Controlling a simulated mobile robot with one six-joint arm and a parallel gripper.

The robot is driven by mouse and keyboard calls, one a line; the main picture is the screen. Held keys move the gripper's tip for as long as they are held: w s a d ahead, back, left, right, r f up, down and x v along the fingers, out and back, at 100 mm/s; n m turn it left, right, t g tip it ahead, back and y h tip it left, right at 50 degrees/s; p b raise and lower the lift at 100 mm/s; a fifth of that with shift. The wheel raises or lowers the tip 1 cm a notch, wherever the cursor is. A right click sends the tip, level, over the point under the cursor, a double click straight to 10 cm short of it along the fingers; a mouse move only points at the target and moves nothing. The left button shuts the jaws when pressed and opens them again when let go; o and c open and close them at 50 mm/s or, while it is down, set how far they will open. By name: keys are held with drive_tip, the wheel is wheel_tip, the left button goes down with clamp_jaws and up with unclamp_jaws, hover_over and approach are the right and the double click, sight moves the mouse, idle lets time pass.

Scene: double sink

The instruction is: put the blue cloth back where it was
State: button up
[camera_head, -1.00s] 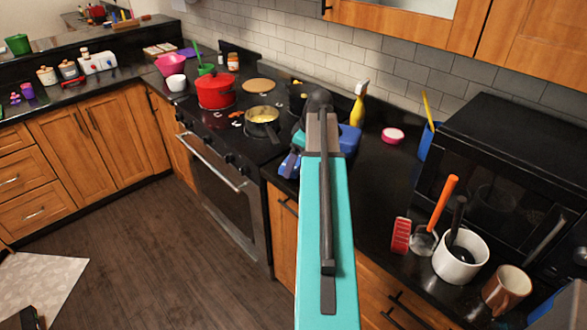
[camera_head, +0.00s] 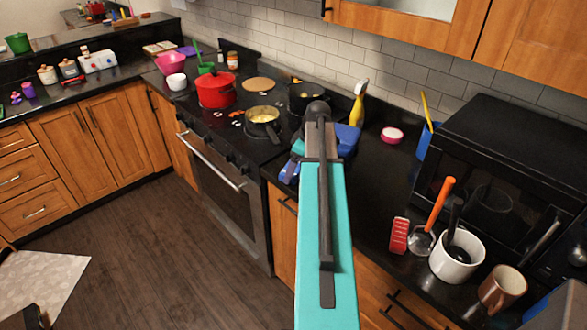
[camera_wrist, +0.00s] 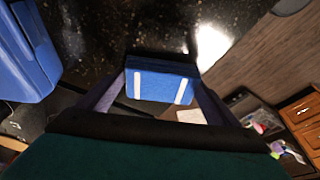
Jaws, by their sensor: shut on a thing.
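The blue cloth (camera_wrist: 160,86), with two white stripes, sits between the fingers of my gripper (camera_wrist: 158,98) in the wrist view. My gripper is shut on it, above the black speckled counter. In the head view, my gripper (camera_head: 290,170) is partly hidden by my own arm at the counter's front edge, beside the stove. A little blue shows there, but I cannot clearly tell cloth from finger.
A blue container (camera_wrist: 25,55) is at the left in the wrist view; a blue object (camera_head: 347,139) shows behind my arm. The yellow spray bottle (camera_head: 358,105), pan (camera_head: 262,122) and pink-rimmed dish (camera_head: 392,135) are nearby. Counter (camera_head: 375,190) right of my arm is bare.

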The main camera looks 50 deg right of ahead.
drive_tip(key=shift+f, duration=0.15)
drive_tip(key=o, duration=0.9)
drive_tip(key=shift+b+v, duration=1.35)
drive_tip(key=shift+v, duration=4.8)
